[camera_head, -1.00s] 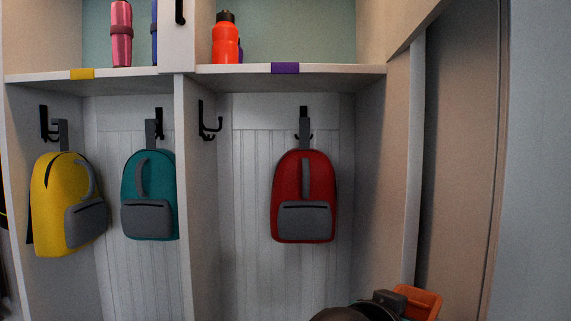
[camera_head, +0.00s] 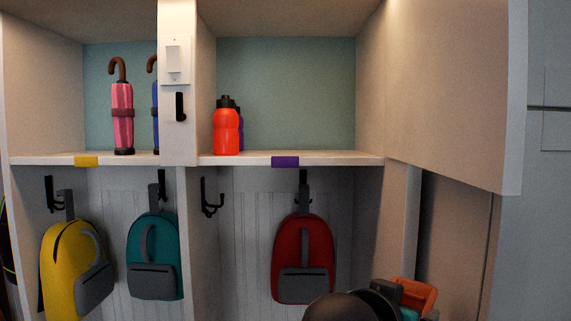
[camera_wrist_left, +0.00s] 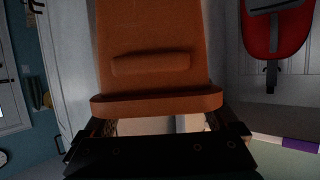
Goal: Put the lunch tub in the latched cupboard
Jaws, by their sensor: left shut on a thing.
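The orange lunch tub (camera_head: 418,293) shows at the lower right of the head view, partly hidden behind my arm. It fills the upper middle of the left wrist view (camera_wrist_left: 150,75). My left gripper (camera_wrist_left: 158,128) is shut on the tub at its rimmed end; in the head view the gripper (camera_head: 390,297) is partly cut off by the bottom edge. The upper right compartment (camera_head: 305,85) seems to be the cupboard, with its door panel (camera_head: 460,80) swung open on the right. The tub is below the shelf, outside the compartment. My right gripper is not in view.
An orange-red bottle (camera_head: 226,130) and a purple one behind it stand at the compartment's left; the rest of its shelf is clear. A divider (camera_head: 178,140) bears a black handle. Umbrellas (camera_head: 122,115) stand in the left compartment. A red backpack (camera_head: 304,255) hangs below.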

